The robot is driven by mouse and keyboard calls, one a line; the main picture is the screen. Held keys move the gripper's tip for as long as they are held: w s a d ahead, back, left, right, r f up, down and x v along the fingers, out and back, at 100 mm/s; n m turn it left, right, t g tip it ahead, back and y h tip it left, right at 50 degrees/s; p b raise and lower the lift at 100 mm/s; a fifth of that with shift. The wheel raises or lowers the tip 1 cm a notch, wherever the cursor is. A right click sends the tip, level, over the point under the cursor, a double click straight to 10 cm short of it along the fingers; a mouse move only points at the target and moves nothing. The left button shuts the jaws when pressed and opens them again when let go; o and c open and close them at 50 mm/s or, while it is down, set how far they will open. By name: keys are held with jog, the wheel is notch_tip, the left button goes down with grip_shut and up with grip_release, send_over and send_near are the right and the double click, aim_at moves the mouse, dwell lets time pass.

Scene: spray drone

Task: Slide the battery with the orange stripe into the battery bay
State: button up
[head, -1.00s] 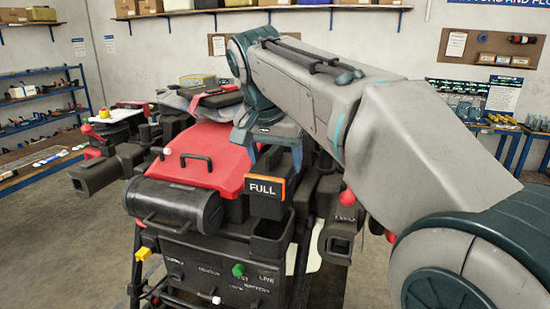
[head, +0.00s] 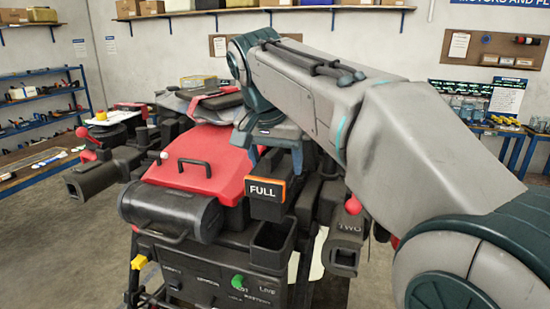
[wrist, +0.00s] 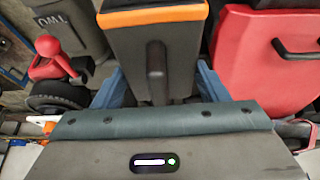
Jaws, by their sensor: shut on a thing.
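The battery (head: 266,207) is a black block with an orange stripe framing the word FULL on its near face. An open-topped black box (head: 271,247) stands just below and in front of the battery. I cannot tell whether this box is the battery bay. The battery's underside is hidden.
The drone's red cover (head: 198,160) and a black cylinder (head: 170,211) lie left of the battery. A black nozzle marked TWO (head: 346,243) with a red ball knob (head: 353,206) is at right. A panel (head: 205,275) with a green knob is below. Open floor lies at left.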

aim_at(267, 172)
jog(key=shift+f+b, duration=1.95)
jog(key=shift+f, duration=0.6)
jog(key=shift+f+b, duration=2.15)
jog(key=shift+f, duration=0.85)
jog(key=o, duration=1.9)
jog(key=shift+c, duration=0.2)
jog(key=shift+f, duration=0.15)
jog(key=p+v, duration=0.1)
jog(key=v, duration=1.2)
jog(key=shift+w+r, duration=0.1)
jog(key=shift+r, duration=0.45)
